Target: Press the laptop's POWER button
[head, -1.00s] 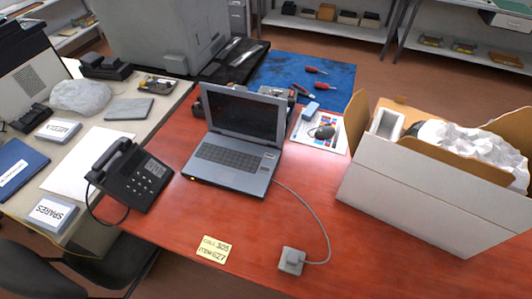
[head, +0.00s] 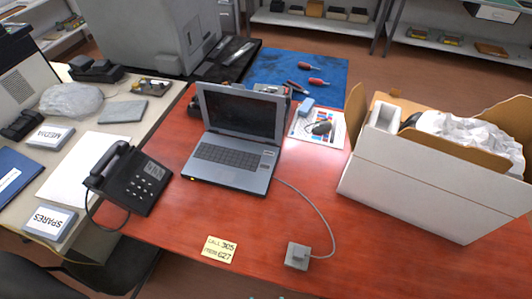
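The laptop (head: 232,165) stands open on the red table, its screen dark and facing me. Small labelled patches (head: 267,155) lie at the right of its keyboard, but their text is too small to read, so I cannot tell which is the POWER button. A cable runs from the laptop's right side to a grey power adapter (head: 297,256) near the table's front edge.
A black desk phone (head: 128,178) stands left of the laptop. An open white box (head: 420,190) with packing paper is at the right. A yellow note (head: 219,249) lies in front. The red table (head: 225,215) is clear before the laptop.

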